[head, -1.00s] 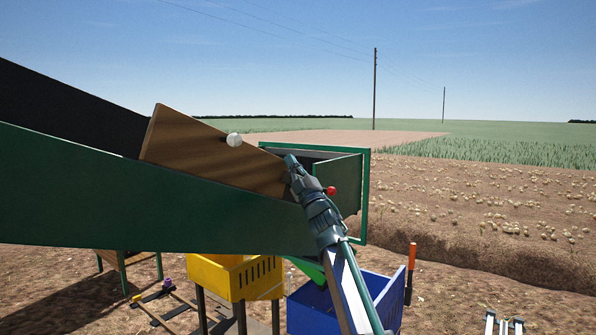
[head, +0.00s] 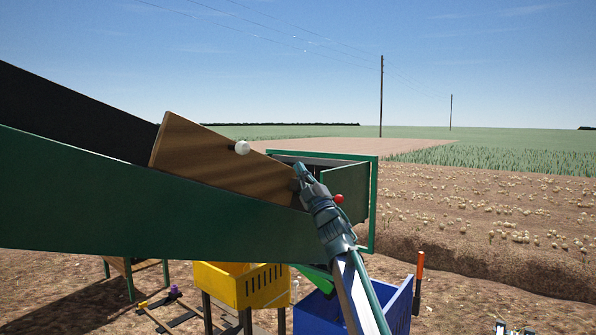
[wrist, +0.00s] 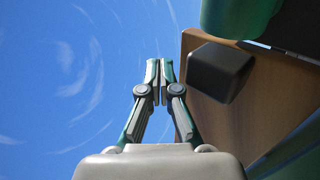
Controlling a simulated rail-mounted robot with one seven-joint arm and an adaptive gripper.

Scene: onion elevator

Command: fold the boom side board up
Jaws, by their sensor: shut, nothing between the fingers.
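The boom side board (head: 215,160) is a brown wooden panel. It stands up at a slant along the top edge of the green boom (head: 110,200), with a round white knob (head: 242,148) near its upper edge. My gripper (head: 298,168) is at the board's lower right end; whether it touches the board is unclear. In the wrist view my gripper (wrist: 159,66) is shut and empty, with sky behind the fingertips. The brown board (wrist: 235,120) shows to the right of the fingers, bearing a dark block (wrist: 219,70).
A green frame (head: 373,200) with a panel and a red knob (head: 338,198) stands right behind my arm. Below are a yellow crate (head: 225,285), a blue crate (head: 400,308) and an orange-topped post (head: 420,265). Open field lies to the right.

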